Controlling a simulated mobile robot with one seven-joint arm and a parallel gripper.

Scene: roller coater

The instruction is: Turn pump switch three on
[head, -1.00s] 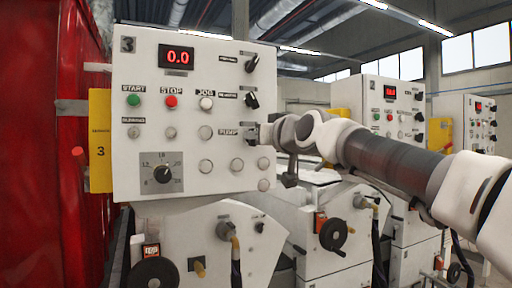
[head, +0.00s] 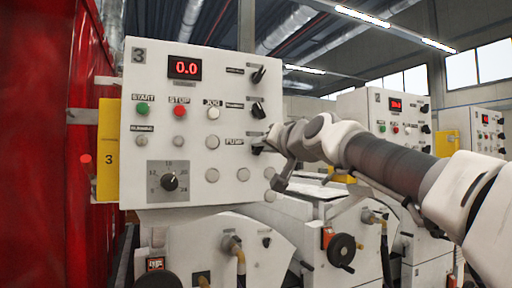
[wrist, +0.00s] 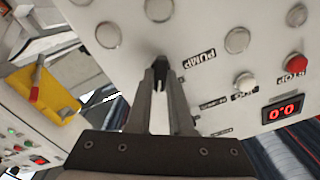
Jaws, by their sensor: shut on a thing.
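The control panel (head: 220,115) marked 3 faces me at the left of the head view. Its PUMP label (head: 235,141) sits just left of my gripper (head: 264,145), at the panel's right edge. In the wrist view the PUMP label (wrist: 199,59) is upside down beside the fingertips. There my gripper (wrist: 160,78) has its fingers nearly together at a small dark switch knob (wrist: 160,63), closed on it. The fingers hide most of the knob, so I cannot tell which way it points.
Two black switches (head: 258,109) sit above the pump switch. Start, stop and jog buttons (head: 213,113) and a dial (head: 169,181) are further left. Panel 2 (head: 365,115) stands behind my arm. A red display (head: 186,67) reads 0.0.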

